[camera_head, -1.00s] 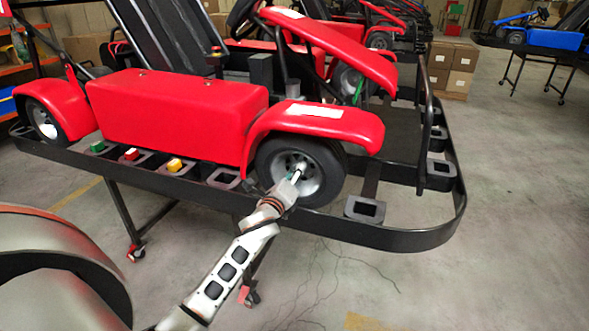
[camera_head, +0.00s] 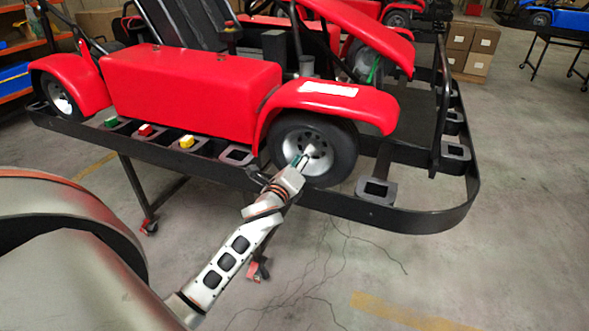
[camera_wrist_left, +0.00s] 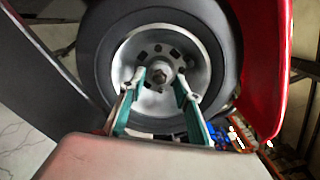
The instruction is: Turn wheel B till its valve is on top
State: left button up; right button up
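The near wheel (camera_head: 341,151) of the red kart has a black tyre and silver rim; no letter B shows on it. It also fills the left wrist view (camera_wrist_left: 93,50), with a dark hub nut in the middle. My left gripper (camera_head: 305,158) is in front of the rim, close to the hub. In the left wrist view its two teal fingers (camera_wrist_left: 161,85) are apart, with the hub nut seen between and beyond their tips. Nothing is held; contact with the rim cannot be told. I cannot make out a valve. My right gripper is not in view.
The kart (camera_head: 190,92) stands on a black framed stand (camera_head: 420,222) with a raised rim below the wheel. Green (camera_head: 111,121), red (camera_head: 145,130) and yellow (camera_head: 187,141) blocks sit along the stand. The red fender (camera_head: 335,98) overhangs the wheel.

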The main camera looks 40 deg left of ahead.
pick_arm(q)
jog(key=v, duration=0.8)
dwell(0.4)
